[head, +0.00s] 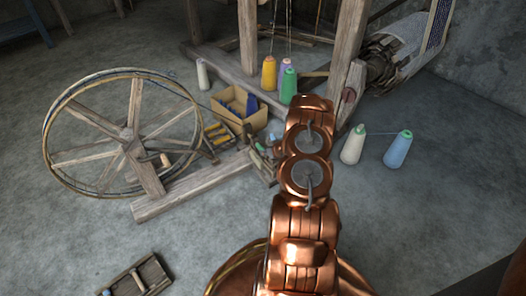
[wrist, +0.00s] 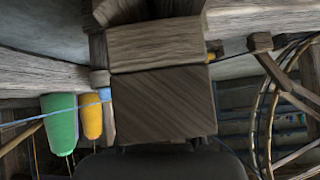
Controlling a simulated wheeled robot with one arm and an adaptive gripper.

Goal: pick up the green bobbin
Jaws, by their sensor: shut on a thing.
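The green bobbin (head: 289,88) stands upright on the floor by the loom frame in the head view, just beyond the top of my arm. In the wrist view, which looks upside down, the green bobbin (wrist: 59,122) is at the left, clear of my gripper (wrist: 163,148). My gripper shows there only as a dark shape along the bottom edge. A wooden block (wrist: 163,105) fills the space right in front of it, and my gripper appears shut on it. In the head view my gripper is hidden behind my arm.
A yellow bobbin (head: 269,73) and a violet bobbin (head: 285,68) stand close to the green one. A pale bobbin (head: 353,147) and a light blue bobbin (head: 397,152) stand to the right. The spinning wheel (head: 128,135) and an open box (head: 259,118) are left of my arm.

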